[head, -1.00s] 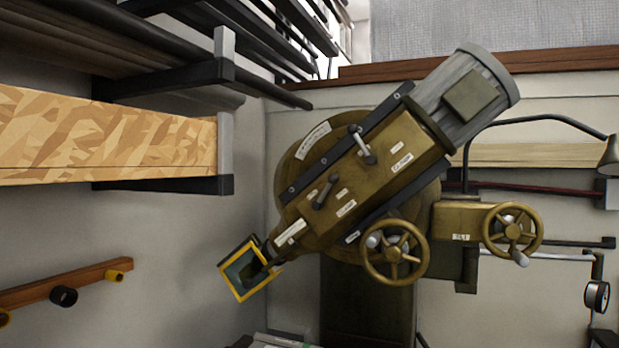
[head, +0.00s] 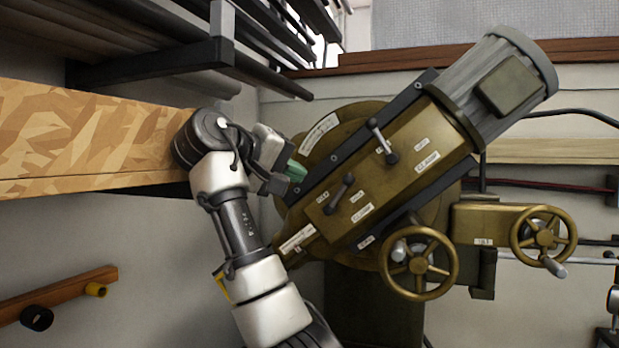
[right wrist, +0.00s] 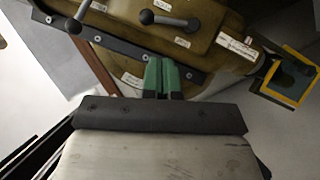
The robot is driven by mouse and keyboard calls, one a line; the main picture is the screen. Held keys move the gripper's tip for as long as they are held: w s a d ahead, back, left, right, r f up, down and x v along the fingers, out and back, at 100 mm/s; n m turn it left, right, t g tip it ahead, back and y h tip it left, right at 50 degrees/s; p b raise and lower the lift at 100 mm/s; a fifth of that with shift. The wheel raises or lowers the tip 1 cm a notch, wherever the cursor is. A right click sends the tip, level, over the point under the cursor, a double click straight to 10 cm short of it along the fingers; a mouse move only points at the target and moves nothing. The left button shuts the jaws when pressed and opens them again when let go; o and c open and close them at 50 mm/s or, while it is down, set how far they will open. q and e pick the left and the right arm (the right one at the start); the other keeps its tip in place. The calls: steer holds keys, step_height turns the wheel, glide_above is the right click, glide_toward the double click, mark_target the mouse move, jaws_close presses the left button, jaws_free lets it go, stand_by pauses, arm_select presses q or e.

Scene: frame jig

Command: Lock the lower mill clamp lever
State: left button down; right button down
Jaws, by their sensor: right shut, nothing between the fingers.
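The mill head (head: 400,165) is an olive-brown tilted body with two levers on its face. The lower lever (head: 338,193) has dark ends and points up and to the right; it also shows at the top of the right wrist view (right wrist: 170,20). The upper lever (head: 382,140), grey with a dark hub, sits farther up toward the motor; it too shows in the wrist view (right wrist: 80,12). My right gripper (head: 297,170) is shut and empty at the head's left edge, apart from both levers. Its green fingertips (right wrist: 162,75) are together. My left gripper is out of view.
A wood-patterned beam (head: 90,135) lies left, behind my right arm. Dark racks (head: 150,65) stand above it. Handwheels (head: 418,263) project at the lower right of the mill. A yellow-framed guard (right wrist: 290,78) shows in the wrist view at right.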

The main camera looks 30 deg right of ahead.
mark_target(339, 195)
steer(key=p+x, duration=0.4)
steer(key=x, duration=0.5)
steer(key=shift+d, duration=0.2)
steer(key=shift+w+f, duration=0.1)
steer(key=shift+f, duration=0.05)
